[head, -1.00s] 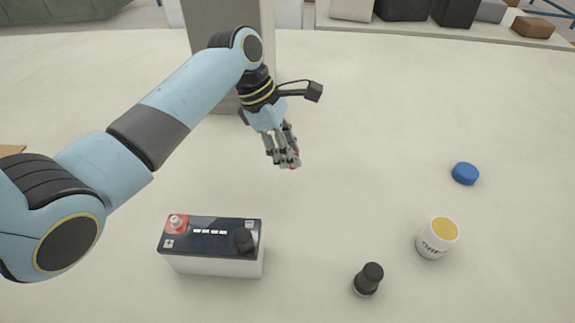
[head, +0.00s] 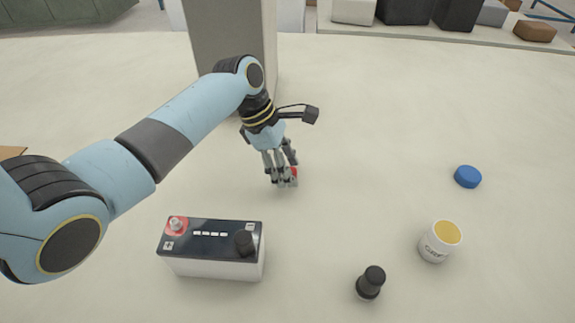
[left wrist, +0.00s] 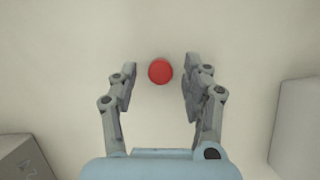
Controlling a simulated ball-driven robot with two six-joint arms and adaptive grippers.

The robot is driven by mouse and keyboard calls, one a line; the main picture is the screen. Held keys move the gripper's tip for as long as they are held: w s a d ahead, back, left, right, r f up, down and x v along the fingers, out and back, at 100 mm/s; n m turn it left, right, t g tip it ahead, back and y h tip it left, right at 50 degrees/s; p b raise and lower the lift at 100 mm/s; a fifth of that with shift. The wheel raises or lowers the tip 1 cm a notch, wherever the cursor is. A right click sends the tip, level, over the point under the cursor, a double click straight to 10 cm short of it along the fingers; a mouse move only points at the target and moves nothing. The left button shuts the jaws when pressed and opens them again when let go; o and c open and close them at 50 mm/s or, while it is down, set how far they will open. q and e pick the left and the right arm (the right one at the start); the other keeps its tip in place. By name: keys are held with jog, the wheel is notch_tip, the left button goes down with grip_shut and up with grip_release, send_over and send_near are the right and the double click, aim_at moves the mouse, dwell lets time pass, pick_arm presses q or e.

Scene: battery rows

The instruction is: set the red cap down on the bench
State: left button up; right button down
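The red cap (left wrist: 160,71) shows whole in the left wrist view, between the two fingers of my left gripper (left wrist: 159,82). A clear gap shows on each side of it, so the gripper is open and not touching it. In the head view my left gripper (head: 284,181) points down close to the bench (head: 350,140), behind the battery. A bit of the red cap (head: 294,172) shows between its fingers there; the rest is hidden. The cap appears to rest on the bench. My right gripper is not in view.
The battery (head: 212,267) with a red and a black terminal stands in front of my gripper. A black knob-like piece (head: 370,283), a white pot with yellow top (head: 439,242) and a blue cap (head: 467,177) stand at right. A grey pillar (head: 232,40) rises behind.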

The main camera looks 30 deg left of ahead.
pick_arm(q)
jog(key=p+v, duration=0.1)
jog(key=v, duration=1.1)
jog(key=shift+s, duration=0.1)
